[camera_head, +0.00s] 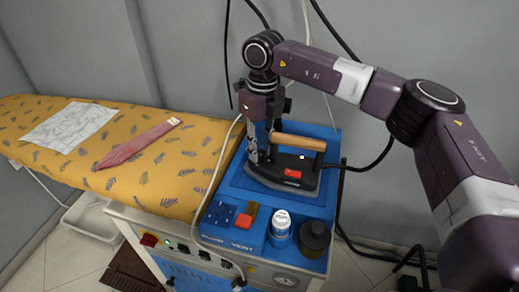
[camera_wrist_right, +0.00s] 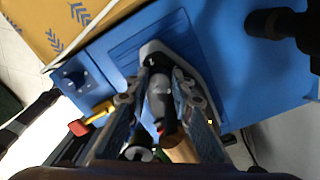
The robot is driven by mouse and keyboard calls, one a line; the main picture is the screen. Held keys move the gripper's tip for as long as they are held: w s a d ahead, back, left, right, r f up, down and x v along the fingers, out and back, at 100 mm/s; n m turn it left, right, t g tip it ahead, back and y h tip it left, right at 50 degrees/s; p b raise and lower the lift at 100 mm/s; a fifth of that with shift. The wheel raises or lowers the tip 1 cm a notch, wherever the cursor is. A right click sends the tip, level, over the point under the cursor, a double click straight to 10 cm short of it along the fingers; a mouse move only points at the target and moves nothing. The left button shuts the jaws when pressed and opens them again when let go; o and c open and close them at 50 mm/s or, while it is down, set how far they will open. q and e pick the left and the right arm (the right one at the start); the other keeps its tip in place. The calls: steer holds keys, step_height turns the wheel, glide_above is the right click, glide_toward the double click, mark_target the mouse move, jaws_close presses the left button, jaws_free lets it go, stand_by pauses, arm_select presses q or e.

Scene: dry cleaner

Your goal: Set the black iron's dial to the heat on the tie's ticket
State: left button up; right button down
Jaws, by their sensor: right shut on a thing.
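The black iron (camera_head: 298,176) with a wooden handle (camera_head: 298,141) and a red patch stands on the blue pad of the steam station. My right gripper (camera_head: 262,156) is at the iron's left end, low beside the handle. In the right wrist view, its two fingers (camera_wrist_right: 160,84) are closed around a dark, upright part on top of the iron (camera_wrist_right: 199,62), likely the dial; its setting cannot be read. A reddish tie (camera_head: 135,144) lies on the ironing board, with a small pale piece at its upper end, perhaps the ticket; no writing is legible. My left gripper is not in view.
The yellow patterned ironing board (camera_head: 195,153) also holds a white sheet (camera_head: 68,126).

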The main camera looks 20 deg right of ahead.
mark_target(262, 150)
stand_by(0.4)
steer(key=c, duration=1.7)
jaws_free()
steer(key=shift+r, duration=0.15)
steer(key=r, duration=1.1)
steer(key=shift+w+d+r, duration=0.1)
steer(key=shift+d+r, duration=0.2)
steer(key=shift+r, duration=0.1)
steer(key=shift+o, duration=0.2)
